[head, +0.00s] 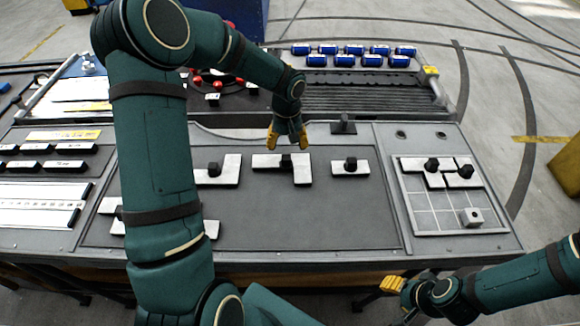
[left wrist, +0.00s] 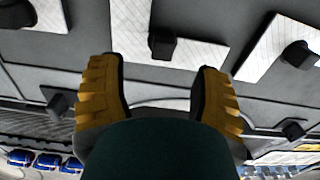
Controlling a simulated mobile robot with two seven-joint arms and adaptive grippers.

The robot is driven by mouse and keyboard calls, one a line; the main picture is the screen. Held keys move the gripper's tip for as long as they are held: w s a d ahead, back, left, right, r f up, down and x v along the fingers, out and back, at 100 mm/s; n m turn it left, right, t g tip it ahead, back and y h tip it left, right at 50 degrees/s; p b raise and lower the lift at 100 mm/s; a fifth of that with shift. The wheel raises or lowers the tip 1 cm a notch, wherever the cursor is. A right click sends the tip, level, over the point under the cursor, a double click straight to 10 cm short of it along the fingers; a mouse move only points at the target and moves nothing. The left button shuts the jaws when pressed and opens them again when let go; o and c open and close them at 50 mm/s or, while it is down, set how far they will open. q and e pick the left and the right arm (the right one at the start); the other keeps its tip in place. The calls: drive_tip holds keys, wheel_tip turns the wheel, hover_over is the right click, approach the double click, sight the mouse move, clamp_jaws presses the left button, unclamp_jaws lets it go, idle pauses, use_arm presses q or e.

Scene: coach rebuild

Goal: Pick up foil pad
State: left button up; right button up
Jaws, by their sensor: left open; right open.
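Several flat pale silver foil pads with black knobs lie on the grey panel (head: 300,220). The middle foil pad (head: 302,172) has an angled shape and lies just in front of my left gripper (head: 288,141). One pad (head: 230,172) lies to its left and another (head: 362,168) to its right. My left gripper is open and empty, tips pointing down. In the left wrist view my left gripper (left wrist: 158,95) has its fingers spread, with the middle pad (left wrist: 184,27) and its knob just beyond the tips. My right gripper (head: 393,285) is open and empty, off the front edge.
A dark peg (head: 344,125) stands behind the pads. Labelled strips (head: 40,205) lie at left. My left arm hides part of the panel.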

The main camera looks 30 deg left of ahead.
sight(286, 158)
use_arm(q)
wheel_tip(286, 158, down, 8)
drive_tip(key=shift+s+a+r+b, duration=0.15)
drive_tip(key=shift+b, duration=0.3)
clamp_jaws()
